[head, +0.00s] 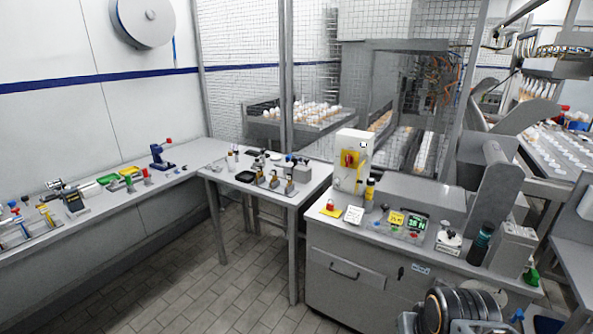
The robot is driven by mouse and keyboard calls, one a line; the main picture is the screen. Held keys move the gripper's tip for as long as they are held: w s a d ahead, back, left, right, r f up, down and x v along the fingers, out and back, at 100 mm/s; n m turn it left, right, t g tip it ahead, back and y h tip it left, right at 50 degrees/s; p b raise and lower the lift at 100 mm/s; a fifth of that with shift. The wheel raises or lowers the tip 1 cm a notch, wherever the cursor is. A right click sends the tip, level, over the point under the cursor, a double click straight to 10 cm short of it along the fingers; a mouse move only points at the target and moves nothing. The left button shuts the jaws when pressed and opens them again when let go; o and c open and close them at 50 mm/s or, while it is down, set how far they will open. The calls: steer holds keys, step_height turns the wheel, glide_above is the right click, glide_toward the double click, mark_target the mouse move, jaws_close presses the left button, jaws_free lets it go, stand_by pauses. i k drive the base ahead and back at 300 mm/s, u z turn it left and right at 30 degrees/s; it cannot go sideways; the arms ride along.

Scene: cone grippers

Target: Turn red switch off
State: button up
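The red switch (348,159) is a small red knob on a yellow plate. The plate is on the front of an upright white box (345,178), which stands at the back left of the grey cabinet (400,239) right of centre. The knob is too small for me to tell which way it is turned. Nothing covers it. Dark round parts with tan rings at the bottom right edge look like my own arm. The fingers of my gripper are not visible.
A yellow-and-black bottle (370,190) stands close right of the box. A red padlock (330,205), a white card (354,215) and a green-lit display (417,225) lie in front. A dark bottle (480,243) stands right. A small table (225,181) adjoins left; tiled floor (215,285) is open.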

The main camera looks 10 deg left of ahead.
mark_target(350, 159)
steer(key=u, duration=1.4)
steer(key=i, duration=1.9)
steer(key=z, duration=0.3)
steer(key=i, duration=0.85)
steer(key=z, duration=1.3)
steer(key=i, duration=0.6)
steer(key=z, duration=0.4)
